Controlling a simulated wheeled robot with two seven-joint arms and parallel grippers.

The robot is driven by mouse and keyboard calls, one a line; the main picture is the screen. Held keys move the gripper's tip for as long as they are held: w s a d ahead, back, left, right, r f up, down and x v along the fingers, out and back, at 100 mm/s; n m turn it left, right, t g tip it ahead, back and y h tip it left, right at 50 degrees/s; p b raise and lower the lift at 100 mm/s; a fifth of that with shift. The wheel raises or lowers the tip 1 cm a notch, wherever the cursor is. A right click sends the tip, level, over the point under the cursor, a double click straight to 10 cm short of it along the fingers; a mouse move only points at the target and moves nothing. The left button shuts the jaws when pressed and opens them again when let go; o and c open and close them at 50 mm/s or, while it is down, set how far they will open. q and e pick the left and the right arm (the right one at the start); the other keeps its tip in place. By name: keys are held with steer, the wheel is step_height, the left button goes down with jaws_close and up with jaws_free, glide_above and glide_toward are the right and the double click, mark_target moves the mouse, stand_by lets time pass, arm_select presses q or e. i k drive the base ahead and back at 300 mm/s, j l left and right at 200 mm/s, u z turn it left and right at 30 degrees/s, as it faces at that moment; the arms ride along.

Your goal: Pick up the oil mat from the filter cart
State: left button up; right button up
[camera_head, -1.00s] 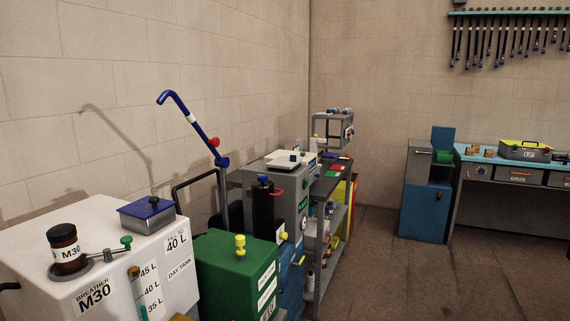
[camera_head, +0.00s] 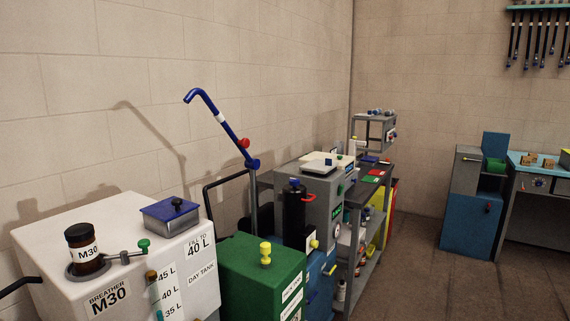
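What looks like the filter cart stands in the middle of the head view, with a blue body (camera_head: 318,284), a black canister (camera_head: 294,218) and a black tube handle (camera_head: 207,197). A blue bent wand (camera_head: 222,120) with a red knob rises from it. A green box (camera_head: 250,268) with a yellow knob stands in front and hides part of it. I cannot make out an oil mat on it. Neither of my grippers is in view.
A white day tank (camera_head: 130,235) with a dark M30 breather jar (camera_head: 84,245) fills the lower left. A grey shelf unit (camera_head: 366,255) stands behind the cart. A blue cabinet (camera_head: 470,215) and workbench are at the right. Open floor (camera_head: 420,280) lies at the lower right.

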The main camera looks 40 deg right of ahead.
mark_target(316, 166)
steer(key=i+l+u, duration=0.25)
steer(key=l, duration=0.65)
steer(key=l+u, duration=0.25)
steer(key=l, duration=0.65)
